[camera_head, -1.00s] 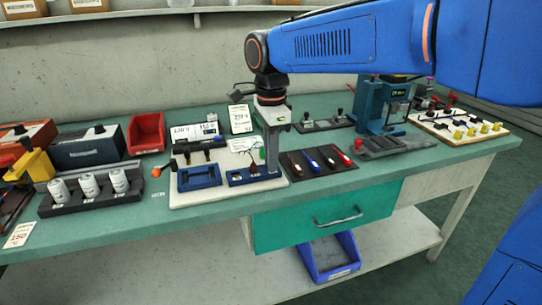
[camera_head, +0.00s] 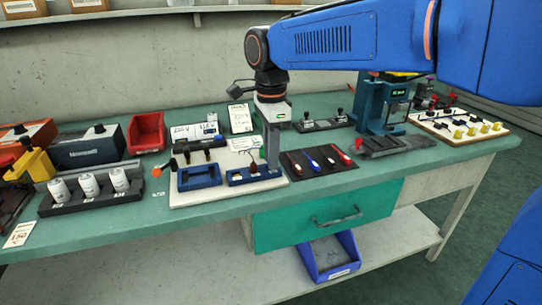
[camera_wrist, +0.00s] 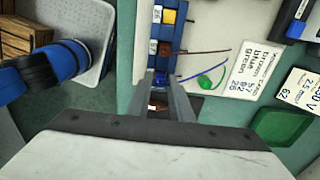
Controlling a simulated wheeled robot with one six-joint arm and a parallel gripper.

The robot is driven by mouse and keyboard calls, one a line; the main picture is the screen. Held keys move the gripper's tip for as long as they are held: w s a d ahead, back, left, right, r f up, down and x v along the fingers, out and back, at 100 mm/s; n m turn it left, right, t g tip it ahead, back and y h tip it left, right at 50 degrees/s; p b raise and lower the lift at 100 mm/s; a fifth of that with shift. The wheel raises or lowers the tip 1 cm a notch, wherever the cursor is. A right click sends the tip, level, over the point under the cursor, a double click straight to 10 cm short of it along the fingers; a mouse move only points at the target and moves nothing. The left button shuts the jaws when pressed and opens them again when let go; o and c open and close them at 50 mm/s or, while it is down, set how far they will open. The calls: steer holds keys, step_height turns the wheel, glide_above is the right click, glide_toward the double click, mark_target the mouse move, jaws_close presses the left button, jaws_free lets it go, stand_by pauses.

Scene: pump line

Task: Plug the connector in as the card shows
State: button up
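In the head view my gripper (camera_head: 272,160) points down at the right side of the white board (camera_head: 215,196), by the right blue holder (camera_head: 240,180). A small dark red connector (camera_head: 254,167) stands in that holder. In the wrist view the gripper fingers (camera_wrist: 162,80) straddle a small blue piece (camera_wrist: 161,76) at the blue holder's end; a thin blue wire curves from there. I cannot tell whether the fingers press on it. A brown wire (camera_wrist: 205,51) and a green wire end (camera_wrist: 205,82) lie beside it. The wire card (camera_wrist: 252,70) lists yellow, brown, blue and green with numbers.
A left blue frame (camera_head: 199,187) shares the board. A dark tray (camera_head: 318,173) with coloured pens or plugs lies right of my gripper. White cans (camera_head: 88,186) stand at the left, and a red bin (camera_head: 147,134) is behind. A teal press (camera_head: 374,105) stands further right.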

steer(key=shift+r, duration=1.95)
steer(key=o, duration=0.6)
steer(key=shift+c, duration=0.2)
steer(key=shift+r, duration=0.1)
steer(key=shift+r, duration=1.4)
jaws_close()
steer(key=shift+f, duration=2.65)
